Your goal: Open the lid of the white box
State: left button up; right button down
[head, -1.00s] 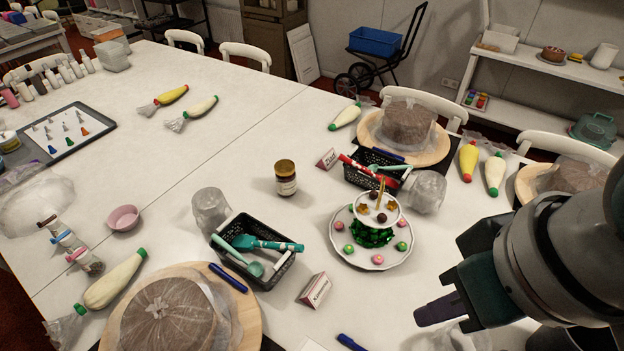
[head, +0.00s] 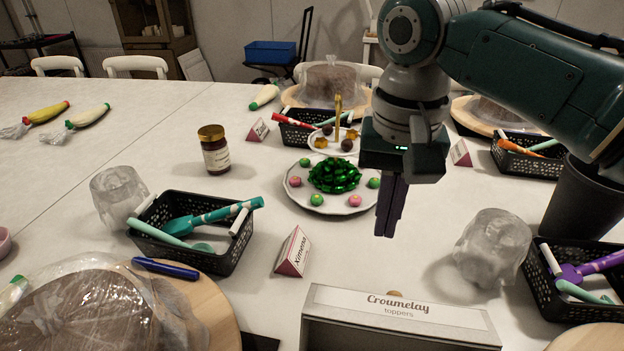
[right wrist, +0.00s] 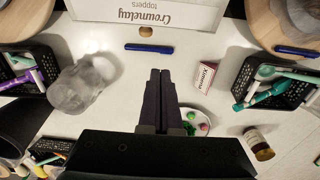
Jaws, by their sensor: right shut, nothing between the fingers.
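The white box (head: 400,338) stands at the near edge of the head view, cut off by the picture's bottom. Its pale top panel, the lid (head: 350,300), carries the words "Croumelay toppers", and a small tan knob (head: 395,293) shows at its far edge. The lid looks shut, as far as I can see. In the right wrist view the lid (right wrist: 110,10) and the knob (right wrist: 146,31) show at the top. My right gripper (head: 386,232) points down, shut and empty, beyond the box and apart from it. Its purple fingers also show in the wrist view (right wrist: 160,74). My left gripper is not in view.
A plate of sweets (head: 325,200) stands behind the gripper. A pink-and-white name card (head: 293,252) and a black basket (head: 195,235) stand left. A clear wrapped cup (head: 493,248) and another black basket (head: 580,285) stand right. Table between card and cup is mostly clear.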

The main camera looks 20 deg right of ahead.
aim_at(377, 299)
notch_tip(377, 299, down, 9)
jog(key=b, duration=0.3)
jog(key=s+a+p, duration=0.1)
jog(key=s+a+r+p, duration=0.1)
jog(key=s+p, duration=0.1)
jog(key=shift+s+r, duration=0.1)
jog(key=r+p, duration=0.1)
jog(key=p, duration=0.1)
jog(key=s+a+r+t+p, duration=0.1)
jog(key=p, duration=0.2)
jog(key=shift+s+h+p, duration=0.25)
jog(key=shift+h+p, duration=0.05)
jog(key=shift+p, duration=0.05)
jog(key=shift+s+a+p, duration=0.1)
jog(key=shift+s+p, duration=0.2)
jog(key=shift+p, duration=0.2)
jog(key=shift+f, duration=0.1)
